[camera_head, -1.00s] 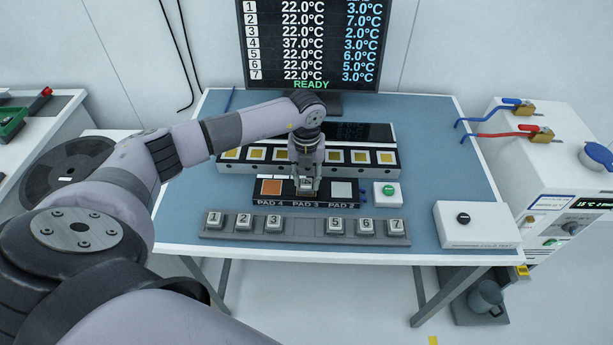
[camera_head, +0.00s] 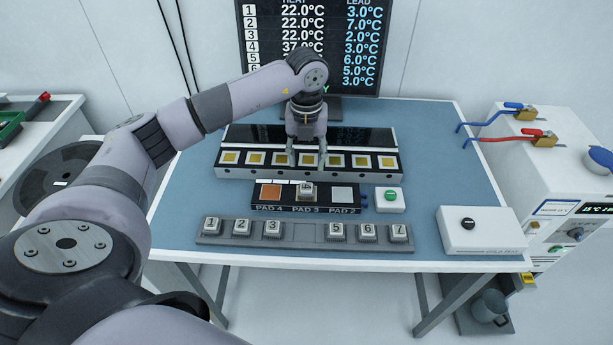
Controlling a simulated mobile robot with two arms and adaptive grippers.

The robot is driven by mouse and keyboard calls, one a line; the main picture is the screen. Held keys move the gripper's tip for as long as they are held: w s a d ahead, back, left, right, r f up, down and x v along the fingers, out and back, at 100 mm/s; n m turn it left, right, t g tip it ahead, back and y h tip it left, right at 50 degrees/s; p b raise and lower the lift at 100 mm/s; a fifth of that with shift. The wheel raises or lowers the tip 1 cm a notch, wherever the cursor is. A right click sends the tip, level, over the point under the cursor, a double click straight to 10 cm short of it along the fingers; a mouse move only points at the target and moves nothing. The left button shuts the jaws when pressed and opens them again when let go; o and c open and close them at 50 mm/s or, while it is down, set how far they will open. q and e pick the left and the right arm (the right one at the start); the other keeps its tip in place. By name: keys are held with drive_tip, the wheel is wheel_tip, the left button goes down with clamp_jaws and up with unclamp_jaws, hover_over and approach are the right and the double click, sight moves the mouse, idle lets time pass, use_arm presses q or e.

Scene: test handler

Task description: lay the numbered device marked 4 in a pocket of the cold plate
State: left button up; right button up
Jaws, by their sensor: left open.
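A small pale device (camera_head: 306,190) sits on the middle pad, marked PAD 3, of the black pad block (camera_head: 264,208). Its mark is too small to read surely, but the rack's slot between 3 and 5 is empty. My left gripper (camera_head: 307,160) is open and empty, above and behind the device, apart from it. Its fingers hang in front of the long block with a row of yellow square pockets (camera_head: 229,173), which looks like the cold plate. The pockets that show hold no device; the gripper partly covers the middle ones. My right gripper is not in view.
The grey rack (camera_head: 304,236) in front holds devices 1, 2, 3, 5, 6 and 7. A green button box (camera_head: 390,199) stands right of the pads, and a white box with a dark knob (camera_head: 480,231) at the table's right. A screen (camera_head: 350,50) stands behind.

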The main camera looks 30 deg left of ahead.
use_arm(q)
wheel_tip(320, 180, up, 4)
drive_tip(key=shift+f+b, duration=0.25)
drive_tip(key=shift+b, duration=0.05)
